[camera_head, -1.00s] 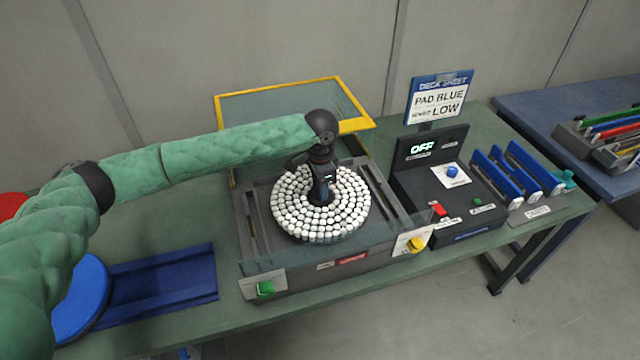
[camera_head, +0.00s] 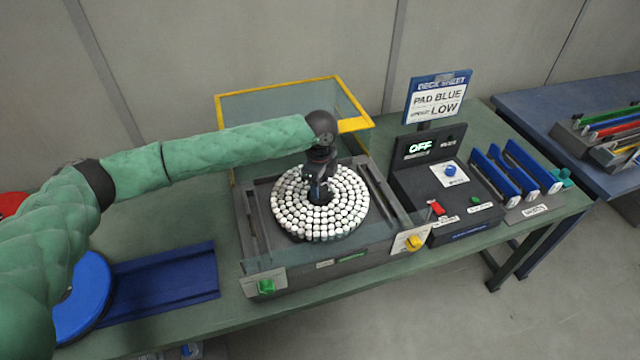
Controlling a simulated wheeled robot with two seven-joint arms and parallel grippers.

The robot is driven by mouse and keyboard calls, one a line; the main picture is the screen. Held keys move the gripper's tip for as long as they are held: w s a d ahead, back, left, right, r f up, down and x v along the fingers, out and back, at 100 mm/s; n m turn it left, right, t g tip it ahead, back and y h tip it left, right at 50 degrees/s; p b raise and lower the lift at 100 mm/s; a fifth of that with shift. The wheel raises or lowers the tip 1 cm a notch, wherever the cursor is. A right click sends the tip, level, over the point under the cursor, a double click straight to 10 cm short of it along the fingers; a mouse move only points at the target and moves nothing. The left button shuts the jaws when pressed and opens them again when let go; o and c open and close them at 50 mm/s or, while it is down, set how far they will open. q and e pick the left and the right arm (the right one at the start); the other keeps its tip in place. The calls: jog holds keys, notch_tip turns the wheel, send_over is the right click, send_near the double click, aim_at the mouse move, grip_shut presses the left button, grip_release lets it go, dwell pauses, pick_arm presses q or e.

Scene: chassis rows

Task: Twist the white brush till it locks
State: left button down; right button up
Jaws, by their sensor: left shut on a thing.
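The white brush (camera_head: 345,213), a round disc of white tufts with a dark hub, lies flat in the dark tray of the bench machine (camera_head: 340,270). My left gripper (camera_head: 319,190) points straight down over the middle of the brush and is shut on its hub. The fingers hide most of the hub and the seat under it. A small label on the machine's front (camera_head: 352,257) shows green. My right gripper is not in view.
A yellow-framed clear guard (camera_head: 280,88) stands raised behind the machine. To the right are a control box (camera_head: 450,190) reading OFF and blue racks (camera_head: 515,172). A blue disc (camera_head: 84,298) lies at left. A sign reads PAD BLUE, LOW (camera_head: 438,100).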

pick_arm(q)
jog(key=shift+f+m, duration=0.2)
jog(key=shift+m, duration=0.2)
jog(key=c, duration=0.8)
grip_release()
jog(key=shift+s, duration=0.1)
jog(key=shift+r+b, duration=0.4)
jog(key=shift+r, duration=0.1)
notch_tip(320, 180, up, 6)
jog(key=b, duration=0.2)
jog(key=shift+b, duration=0.3)
jog(key=shift+r, duration=0.45)
